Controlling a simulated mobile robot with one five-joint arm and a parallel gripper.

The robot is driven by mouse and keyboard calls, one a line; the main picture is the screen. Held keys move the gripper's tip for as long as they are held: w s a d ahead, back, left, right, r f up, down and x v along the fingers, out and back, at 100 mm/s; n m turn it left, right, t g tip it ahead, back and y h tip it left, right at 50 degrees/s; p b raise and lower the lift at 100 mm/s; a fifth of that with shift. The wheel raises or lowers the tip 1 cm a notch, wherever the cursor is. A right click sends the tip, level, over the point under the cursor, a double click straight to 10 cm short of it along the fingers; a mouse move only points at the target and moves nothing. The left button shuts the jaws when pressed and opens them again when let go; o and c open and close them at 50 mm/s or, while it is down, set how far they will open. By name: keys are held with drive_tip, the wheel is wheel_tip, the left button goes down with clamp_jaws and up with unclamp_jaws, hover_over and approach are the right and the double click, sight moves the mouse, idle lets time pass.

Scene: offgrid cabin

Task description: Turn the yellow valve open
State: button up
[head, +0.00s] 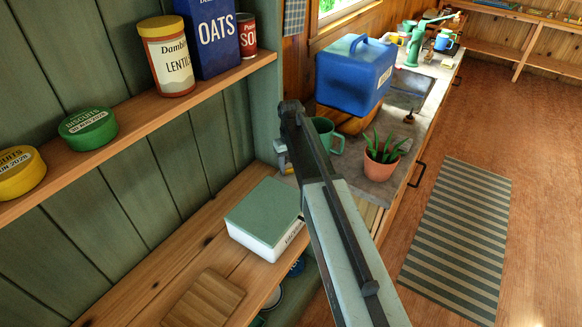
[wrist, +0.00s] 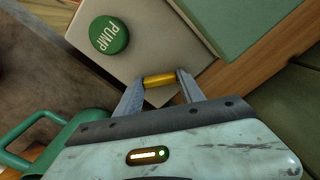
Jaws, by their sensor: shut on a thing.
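The yellow valve (wrist: 158,81) shows in the wrist view as a short yellow bar, at the edge of a pale grey panel. My gripper (wrist: 164,77) has one finger at each end of the bar and is shut on it. A round green button marked PUMP (wrist: 109,35) sits on the same panel, up and to the left of the valve. In the head view my arm reaches toward the near end of the counter and hides most of the valve area.
A green mug (head: 329,138) stands close to my arm, beside a potted plant (head: 382,164) and a blue container (head: 350,80). A white box with a green lid (head: 262,215) lies on the wooden shelf at left. The floor around the striped rug (head: 456,235) is clear.

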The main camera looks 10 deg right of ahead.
sight(290, 169)
drive_tip(key=shift+n, duration=0.5)
drive_tip(key=o, duration=1.4)
drive_tip(key=shift+c, duration=0.2)
wheel_tip(290, 169, up, 8)
drive_tip(key=p, duration=0.8)
drive_tip(key=shift+f, duration=0.1)
